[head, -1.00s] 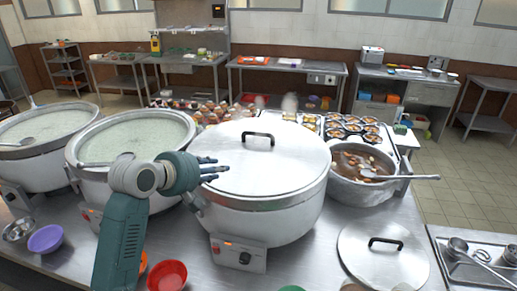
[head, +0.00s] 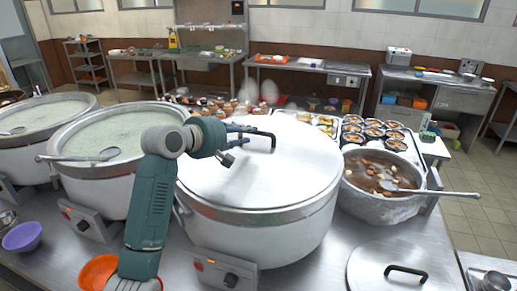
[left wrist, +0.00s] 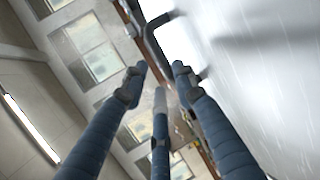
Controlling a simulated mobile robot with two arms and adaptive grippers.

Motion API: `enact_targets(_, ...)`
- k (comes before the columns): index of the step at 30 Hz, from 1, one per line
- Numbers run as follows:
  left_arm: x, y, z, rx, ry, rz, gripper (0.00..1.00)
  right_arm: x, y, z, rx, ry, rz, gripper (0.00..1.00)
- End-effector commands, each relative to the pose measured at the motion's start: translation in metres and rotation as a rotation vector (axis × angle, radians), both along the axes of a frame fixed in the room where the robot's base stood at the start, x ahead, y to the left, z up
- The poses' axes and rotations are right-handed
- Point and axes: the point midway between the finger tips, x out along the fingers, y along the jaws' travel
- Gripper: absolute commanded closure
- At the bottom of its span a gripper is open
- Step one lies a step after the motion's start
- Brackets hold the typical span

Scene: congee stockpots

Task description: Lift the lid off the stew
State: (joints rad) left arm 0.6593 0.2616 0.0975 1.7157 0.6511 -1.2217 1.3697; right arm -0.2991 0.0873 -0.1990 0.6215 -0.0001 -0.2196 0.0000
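A large silver pot (head: 265,228) stands on the metal counter with its broad domed lid (head: 285,180) seated on it. Its contents are hidden. A black bar handle (head: 262,136) sits on the lid and also shows at the top of the left wrist view (left wrist: 153,38). My left gripper (head: 236,144) is over the lid, just left of the handle. In the left wrist view its fingers (left wrist: 158,84) are spread apart with nothing between them, and the handle is beyond the tips. My right gripper is not in view.
An open pot of brown stew (head: 372,205) with a ladle stands right of the lidded pot. A loose lid (head: 370,278) lies on the counter in front of it. Two open pots of pale congee (head: 120,140) stand left. Bowls (head: 22,237) sit at the front left.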

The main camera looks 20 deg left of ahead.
Motion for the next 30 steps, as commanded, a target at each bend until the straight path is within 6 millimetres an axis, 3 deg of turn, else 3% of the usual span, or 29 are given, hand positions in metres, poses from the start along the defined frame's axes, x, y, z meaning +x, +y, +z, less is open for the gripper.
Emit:
enact_targets(6, 0.017, -0.007, -0.005, 0.001, 0.001, 0.0, 0.72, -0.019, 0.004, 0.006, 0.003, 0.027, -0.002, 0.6)
enact_targets(16, 0.055, -0.021, -0.018, 0.0, 0.0, 0.001, 0.72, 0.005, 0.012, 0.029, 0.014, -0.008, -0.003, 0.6)
enact_targets(26, 0.06, -0.023, -0.023, 0.002, -0.001, 0.001, 0.72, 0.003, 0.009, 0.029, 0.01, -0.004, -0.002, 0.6)
enact_targets(30, 0.06, -0.023, -0.023, 0.002, -0.001, 0.001, 1.0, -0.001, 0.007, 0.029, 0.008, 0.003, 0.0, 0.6)
